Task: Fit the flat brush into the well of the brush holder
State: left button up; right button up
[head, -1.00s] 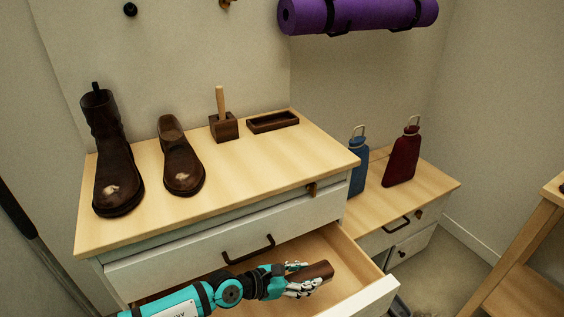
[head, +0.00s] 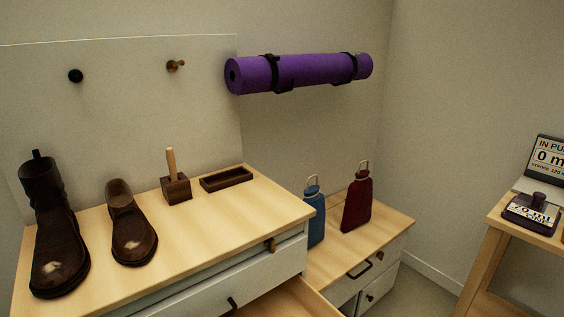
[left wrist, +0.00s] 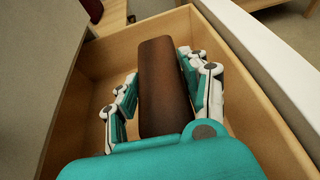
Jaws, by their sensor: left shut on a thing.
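The flat brush (left wrist: 162,58) is a long dark brown block in the left wrist view; no bristles are visible. My left gripper (left wrist: 157,88) has its fingers on both sides of it and is shut on it, inside the open wooden drawer (left wrist: 92,75). The brush holder (head: 227,180) appears to be the low, dark, rectangular tray on the dresser top in the head view. Its long shallow well looks empty. My left gripper and the brush are out of the head view. My right gripper is in neither view.
A dark cube with an upright handle (head: 176,188) stands just left of the holder. A brown shoe (head: 130,225) and a boot (head: 55,230) stand further left. The dresser top (head: 225,222) is clear in front of the holder. Blue (head: 315,215) and red (head: 357,200) bottles stand right.

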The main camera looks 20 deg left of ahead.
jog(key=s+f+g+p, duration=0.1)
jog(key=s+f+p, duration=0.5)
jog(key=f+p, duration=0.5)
pick_arm(q)
jog(key=s+a+r+m+p, duration=0.1)
jog(key=s+r+p, duration=0.2)
jog(key=r, duration=0.9)
jog(key=s+a+r+g+h+p, duration=0.1)
jog(key=s+r+p, duration=0.2)
jog(key=r, duration=1)
jog(key=s+a+r+m+g+h+p, duration=0.1)
jog(key=s+r, duration=0.3)
jog(key=r, duration=0.9)
jog(key=shift+a+m+p, duration=0.3)
jog(key=shift+a+p, duration=0.2)
jog(key=shift+p, duration=0.4)
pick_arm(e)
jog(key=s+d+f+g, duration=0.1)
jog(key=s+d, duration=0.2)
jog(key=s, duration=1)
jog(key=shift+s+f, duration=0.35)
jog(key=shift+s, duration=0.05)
pick_arm(q)
jog(key=shift+a+f, duration=0.1)
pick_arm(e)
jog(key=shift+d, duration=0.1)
